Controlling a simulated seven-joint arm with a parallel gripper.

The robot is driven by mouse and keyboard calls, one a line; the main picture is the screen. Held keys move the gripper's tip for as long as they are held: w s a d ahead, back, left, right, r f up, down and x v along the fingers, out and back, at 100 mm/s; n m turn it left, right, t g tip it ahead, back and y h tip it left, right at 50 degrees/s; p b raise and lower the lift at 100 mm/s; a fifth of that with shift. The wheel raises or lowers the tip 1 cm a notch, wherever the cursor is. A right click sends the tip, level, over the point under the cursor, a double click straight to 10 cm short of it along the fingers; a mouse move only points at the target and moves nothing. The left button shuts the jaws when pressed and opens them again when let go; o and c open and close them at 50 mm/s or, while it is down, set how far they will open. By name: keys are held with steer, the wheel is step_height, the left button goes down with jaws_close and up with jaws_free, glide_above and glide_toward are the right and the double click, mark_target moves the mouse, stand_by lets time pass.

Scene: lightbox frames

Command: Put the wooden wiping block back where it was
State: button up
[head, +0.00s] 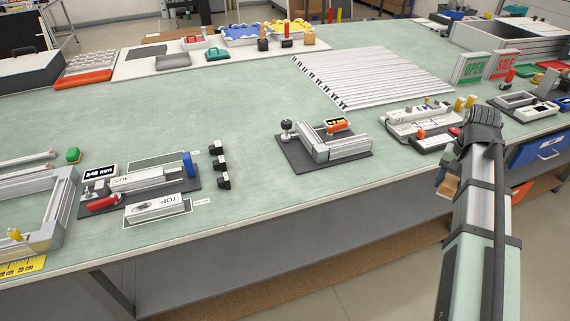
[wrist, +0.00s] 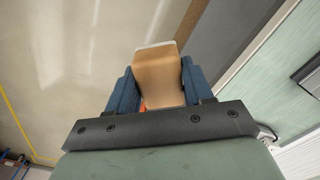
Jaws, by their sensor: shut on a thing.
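My gripper (wrist: 157,88) is shut on the wooden wiping block (wrist: 158,72), a tan wood piece with a pale layer along its far edge. In the wrist view the block sits between the two blue fingers, over the floor beside the table edge. In the head view my gripper (head: 455,172) is at the right, just off the table's front edge, with my arm coming up from below. A small part of the block (head: 449,187) shows there at its left side. The rest of the block is hidden by my gripper and arm.
The green table (head: 250,130) lies beyond my gripper. A fixture with white rails (head: 420,122) stands near the edge, left of my gripper. A dark plate with an L-shaped metal frame (head: 325,148) is farther left. A blue drawer (head: 540,150) hangs under the table at right.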

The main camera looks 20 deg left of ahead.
steer(key=w+a+r, duration=0.1)
steer(key=a+r, duration=0.3)
steer(key=a, duration=0.1)
steer(key=n, duration=1.1)
glide_above(252, 165)
steer(key=f, duration=0.1)
steer(key=shift+s+f, duration=0.1)
steer(key=shift+f, duration=4.6)
steer(key=shift+f, duration=0.1)
steer(key=o, duration=1)
